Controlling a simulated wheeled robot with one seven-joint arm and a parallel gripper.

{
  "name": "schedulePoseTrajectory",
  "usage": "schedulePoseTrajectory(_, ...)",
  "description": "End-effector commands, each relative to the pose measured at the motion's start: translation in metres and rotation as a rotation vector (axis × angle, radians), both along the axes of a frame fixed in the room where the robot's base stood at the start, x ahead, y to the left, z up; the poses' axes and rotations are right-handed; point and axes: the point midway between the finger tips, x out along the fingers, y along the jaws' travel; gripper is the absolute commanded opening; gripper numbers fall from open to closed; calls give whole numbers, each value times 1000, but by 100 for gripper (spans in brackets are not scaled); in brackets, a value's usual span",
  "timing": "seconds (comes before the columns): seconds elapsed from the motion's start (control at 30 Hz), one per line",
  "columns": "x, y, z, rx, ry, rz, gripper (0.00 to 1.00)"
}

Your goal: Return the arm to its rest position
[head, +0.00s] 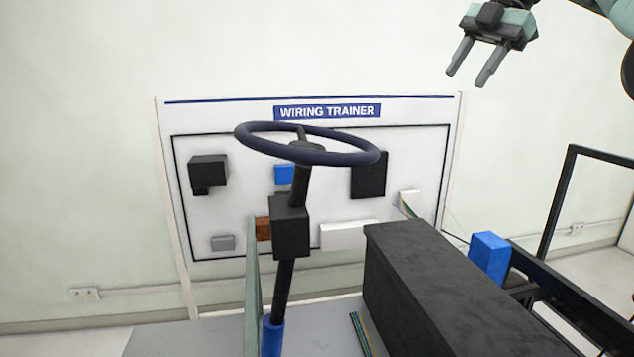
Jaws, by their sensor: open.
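My gripper (468,65) is at the top right of the head view, its two grey fingers pointing down and to the left. The fingers stand apart with nothing between them. It is raised in front of the pale wall, apart from everything else in view. Part of my arm shows at the top right corner, and the rest of it is out of the picture.
A dark steering wheel (345,157) on a black column stands in the middle. Behind it is a white "WIRING TRAINER" board (420,112). A long black box (430,290), a blue block (489,257) and a black frame (556,200) are at lower right. The upper left is clear.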

Motion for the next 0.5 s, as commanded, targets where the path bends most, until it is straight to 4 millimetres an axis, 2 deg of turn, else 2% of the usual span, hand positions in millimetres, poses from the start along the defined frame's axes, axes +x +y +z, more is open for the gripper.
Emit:
schedulePoseTrajectory(0.27, -4, 31, -19, -19, 54, -65, 47)
schedulePoseTrajectory(0.5, -14, 71, -47, -50, 128, -168, 47)
